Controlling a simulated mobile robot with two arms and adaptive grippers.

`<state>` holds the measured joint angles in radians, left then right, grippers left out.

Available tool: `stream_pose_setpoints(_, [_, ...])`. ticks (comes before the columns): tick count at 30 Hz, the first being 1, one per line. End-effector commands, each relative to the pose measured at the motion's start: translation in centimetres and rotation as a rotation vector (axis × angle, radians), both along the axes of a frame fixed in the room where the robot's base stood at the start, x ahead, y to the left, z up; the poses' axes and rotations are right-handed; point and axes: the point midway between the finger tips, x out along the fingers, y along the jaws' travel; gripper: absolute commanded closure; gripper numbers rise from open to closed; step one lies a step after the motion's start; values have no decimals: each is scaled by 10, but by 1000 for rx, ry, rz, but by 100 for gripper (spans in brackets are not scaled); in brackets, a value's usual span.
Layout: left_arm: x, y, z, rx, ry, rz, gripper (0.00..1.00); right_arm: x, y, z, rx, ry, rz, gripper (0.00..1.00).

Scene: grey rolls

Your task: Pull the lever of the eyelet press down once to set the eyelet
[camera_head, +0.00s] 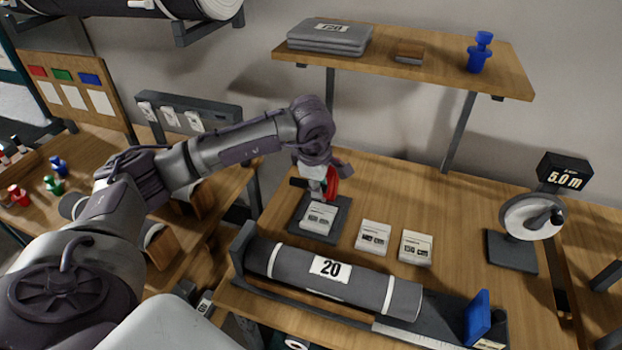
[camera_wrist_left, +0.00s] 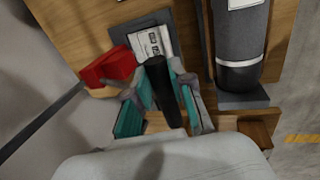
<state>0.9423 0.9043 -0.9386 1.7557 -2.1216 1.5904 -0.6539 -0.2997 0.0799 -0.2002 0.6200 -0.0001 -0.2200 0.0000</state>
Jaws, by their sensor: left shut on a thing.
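The eyelet press stands at the back left of the main table, with a dark square base (camera_head: 336,232) and a red head (camera_head: 331,184). Its red part also shows in the left wrist view (camera_wrist_left: 112,66). A white labelled packet (camera_head: 318,217) lies on the base. My left gripper (camera_head: 310,181) is at the press, beside the red head. In the left wrist view its two teal-padded fingers (camera_wrist_left: 164,98) are closed around the black lever handle (camera_wrist_left: 162,88). The arm and hand hide part of the press in the head view. My right gripper is out of view.
A grey roll labelled 20 (camera_head: 325,271) lies in a dark cradle in front. Two white packets (camera_head: 373,238) (camera_head: 416,247) lie right of the press. A crank wheel (camera_head: 527,216) with a 5.0 m display stands at right. A wooden shelf (camera_head: 440,70) overhangs behind.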

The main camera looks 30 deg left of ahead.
Motion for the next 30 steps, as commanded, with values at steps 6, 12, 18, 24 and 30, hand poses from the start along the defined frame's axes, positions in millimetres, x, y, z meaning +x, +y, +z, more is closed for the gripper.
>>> stream_pose_setpoints(6, [-1,0,0,0,3,-1,92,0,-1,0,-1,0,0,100])
stream_pose_setpoints(12, [-2,0,-4,0,3,-1,92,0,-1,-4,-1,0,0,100])
stream_pose_setpoints(18, [-5,-1,-15,1,4,0,92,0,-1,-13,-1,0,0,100])
stream_pose_setpoints(24, [-7,-2,-17,0,4,-2,92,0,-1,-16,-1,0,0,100])
stream_pose_setpoints(30, [-7,-1,-17,0,4,-2,92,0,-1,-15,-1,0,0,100])
